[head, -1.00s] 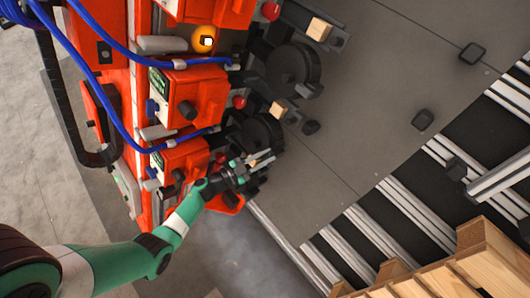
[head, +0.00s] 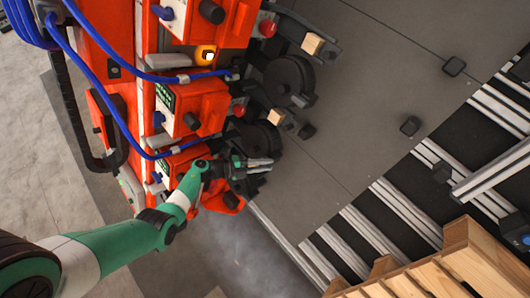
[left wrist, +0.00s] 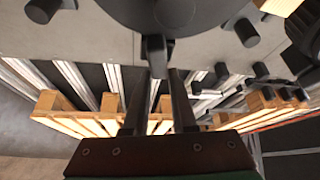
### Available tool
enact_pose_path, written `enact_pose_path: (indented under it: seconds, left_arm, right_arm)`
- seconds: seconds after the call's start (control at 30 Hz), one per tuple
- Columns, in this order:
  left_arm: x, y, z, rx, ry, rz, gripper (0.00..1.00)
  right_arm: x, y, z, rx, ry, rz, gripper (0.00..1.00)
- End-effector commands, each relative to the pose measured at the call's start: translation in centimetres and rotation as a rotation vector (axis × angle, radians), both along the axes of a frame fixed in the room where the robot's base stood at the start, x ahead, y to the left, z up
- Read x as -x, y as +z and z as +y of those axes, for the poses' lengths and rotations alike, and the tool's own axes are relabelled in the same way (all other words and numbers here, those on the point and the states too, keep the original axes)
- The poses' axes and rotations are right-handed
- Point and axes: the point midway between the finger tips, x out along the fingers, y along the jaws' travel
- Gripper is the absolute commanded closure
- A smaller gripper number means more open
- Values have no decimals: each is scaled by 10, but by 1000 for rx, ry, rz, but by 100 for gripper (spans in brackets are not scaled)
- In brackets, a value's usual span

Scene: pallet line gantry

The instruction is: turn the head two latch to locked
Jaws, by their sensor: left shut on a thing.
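Several orange heads with black round reels run down the machine at the left of the head view. My left gripper (head: 268,165) is at the lowest reel (head: 258,136) in that view, beside the lowest orange head (head: 184,160). In the left wrist view a dark latch lever (left wrist: 155,55) hangs from a round dark disc (left wrist: 150,12) and sits between my fingertips (left wrist: 160,78). The gripper is shut on this lever. I cannot read which number this head carries, nor any locked mark. My right gripper is in neither view.
Blue hoses (head: 100,60) loop across the orange heads. An amber lamp (head: 205,55) glows on an upper head. Wooden blocks (head: 312,44) sit on dark arms beside the reels. A wooden pallet (head: 430,270) is at lower right, and a grey plate (head: 370,90) lies open beyond the reels.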

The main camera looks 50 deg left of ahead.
Motion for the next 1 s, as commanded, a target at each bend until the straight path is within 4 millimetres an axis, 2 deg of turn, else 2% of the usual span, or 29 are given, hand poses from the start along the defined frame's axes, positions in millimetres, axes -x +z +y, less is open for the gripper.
enact_pose_path:
  seconds: [0.4, 1.0]
  left_arm:
    - [1, -2, 0, -205, -108, 0, 100]
    - [2, -4, 0, -243, -128, 2, 100]
  right_arm:
    - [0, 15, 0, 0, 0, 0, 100]
    - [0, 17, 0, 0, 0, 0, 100]
